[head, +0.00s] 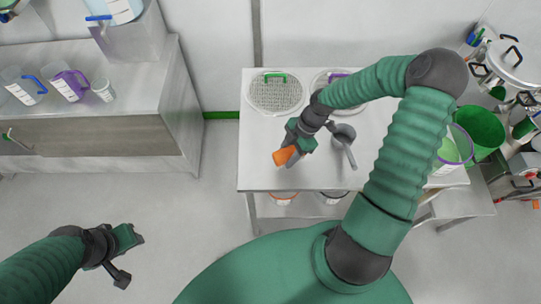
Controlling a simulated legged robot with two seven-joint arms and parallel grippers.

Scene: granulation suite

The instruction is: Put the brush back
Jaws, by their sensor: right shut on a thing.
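My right gripper (290,148) is over the white table (255,168), pointing down and to the left. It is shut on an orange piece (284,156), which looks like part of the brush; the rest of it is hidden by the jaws. I cannot tell whether the piece touches the tabletop. My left gripper (138,239) is empty over open floor at the lower left, away from the table; its jaw gap is too small to read. No brush holder can be made out.
A round sieve with a green handle (275,93) and a second sieve with a purple handle (325,77) lie at the table's back. A grey scoop (345,135) lies right of the gripper. Jugs (70,85) stand on the left bench.

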